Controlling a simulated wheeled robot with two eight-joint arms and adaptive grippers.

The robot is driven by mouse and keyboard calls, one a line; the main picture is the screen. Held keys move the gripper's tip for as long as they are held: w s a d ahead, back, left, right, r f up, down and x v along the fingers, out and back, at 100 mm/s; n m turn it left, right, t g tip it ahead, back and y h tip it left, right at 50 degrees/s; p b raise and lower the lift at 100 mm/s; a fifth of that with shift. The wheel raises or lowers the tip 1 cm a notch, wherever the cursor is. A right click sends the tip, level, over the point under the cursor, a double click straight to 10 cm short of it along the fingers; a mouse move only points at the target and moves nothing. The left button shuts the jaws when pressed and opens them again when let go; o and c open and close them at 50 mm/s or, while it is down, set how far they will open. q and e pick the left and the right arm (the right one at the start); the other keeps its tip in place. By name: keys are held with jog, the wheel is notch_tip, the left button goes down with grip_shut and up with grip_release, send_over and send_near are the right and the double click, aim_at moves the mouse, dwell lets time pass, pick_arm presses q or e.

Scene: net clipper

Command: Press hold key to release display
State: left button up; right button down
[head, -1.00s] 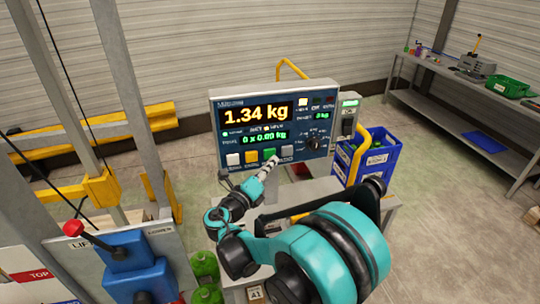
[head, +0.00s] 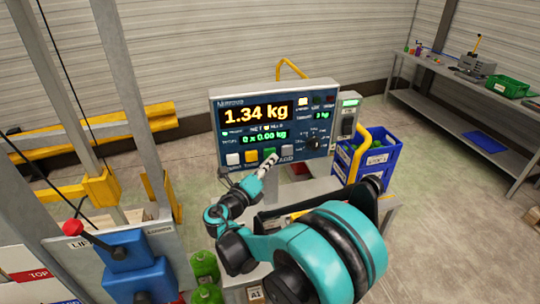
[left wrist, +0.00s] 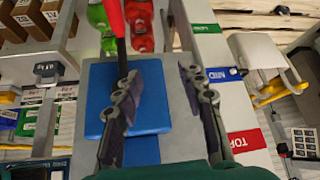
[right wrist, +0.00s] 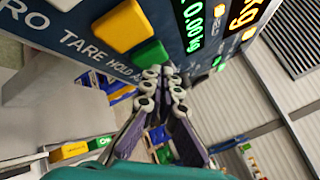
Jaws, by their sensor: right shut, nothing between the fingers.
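The indicator panel (head: 275,128) stands upright and shows 1.34 kg in orange, with smaller green readouts below. Its lower row has white (head: 233,158), yellow (head: 251,156), green (head: 269,153) and grey (head: 286,152) keys. In the right wrist view, the HOLD label lies below the green key (right wrist: 147,60), beside the yellow key (right wrist: 118,27). My right gripper (right wrist: 163,78) is shut and empty, its tips close to the green key; contact cannot be told. My left gripper (left wrist: 165,85) is open and empty over a blue box (left wrist: 105,85), with a red lever near its fingers.
A blue crate (head: 384,160) and a yellow rail (head: 355,150) stand right of the panel. A lift post with a red-knobbed lever (head: 74,228) is at left. Green bottles (head: 204,264) stand low in front.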

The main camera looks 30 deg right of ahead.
jog(key=shift+w+d, duration=0.1)
jog(key=shift+w, duration=0.3)
dwell(0.7)
dwell(0.3)
jog(key=shift+s+a, duration=0.2)
jog(key=shift+s, duration=0.6)
jog(key=s, duration=0.2)
jog(key=s+a, duration=0.1)
jog(key=s, duration=0.2)
jog(key=shift+a, duration=0.1)
dwell(0.7)
